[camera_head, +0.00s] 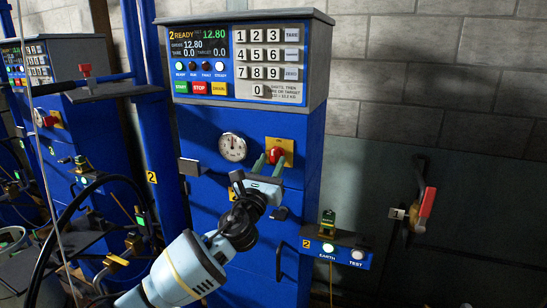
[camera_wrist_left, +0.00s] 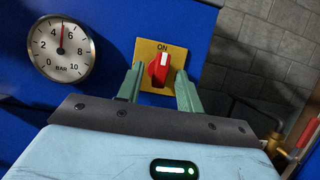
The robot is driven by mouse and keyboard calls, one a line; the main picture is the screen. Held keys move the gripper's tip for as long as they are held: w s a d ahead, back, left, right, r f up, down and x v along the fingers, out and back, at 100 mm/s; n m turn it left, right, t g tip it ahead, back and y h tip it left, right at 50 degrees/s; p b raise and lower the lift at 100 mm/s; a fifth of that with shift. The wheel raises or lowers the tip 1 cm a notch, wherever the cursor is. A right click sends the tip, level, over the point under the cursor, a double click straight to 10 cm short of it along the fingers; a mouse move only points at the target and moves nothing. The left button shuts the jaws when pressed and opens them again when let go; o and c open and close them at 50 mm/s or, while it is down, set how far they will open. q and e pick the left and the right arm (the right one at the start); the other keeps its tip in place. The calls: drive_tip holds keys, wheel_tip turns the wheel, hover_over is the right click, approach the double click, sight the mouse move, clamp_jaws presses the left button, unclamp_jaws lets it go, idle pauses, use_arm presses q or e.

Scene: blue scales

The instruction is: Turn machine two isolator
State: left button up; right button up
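The machine two isolator is a red rotary knob (camera_head: 275,155) on a yellow plate (camera_head: 288,146) on the blue front of the machine marked 2. In the left wrist view the knob (camera_wrist_left: 159,69) shows a white mark at its top, under the word ON on the yellow plate (camera_wrist_left: 148,49). My left gripper (camera_head: 267,162) is in front of the knob, its green fingers pointing at it. In the left wrist view the fingers (camera_wrist_left: 158,84) are spread, one on each side of the knob, with gaps visible. My right gripper is not in view.
A round pressure dial (camera_head: 232,147) is left of the isolator. Above is a keypad panel (camera_head: 269,62) with a display reading 2 READY. An EARTH/TEST box (camera_head: 336,250) projects at lower right. A red-handled lever (camera_head: 426,206) is on the wall. Another blue machine (camera_head: 60,60) stands left.

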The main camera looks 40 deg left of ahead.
use_arm(q)
drive_tip(key=shift+x, duration=1.3)
clamp_jaws()
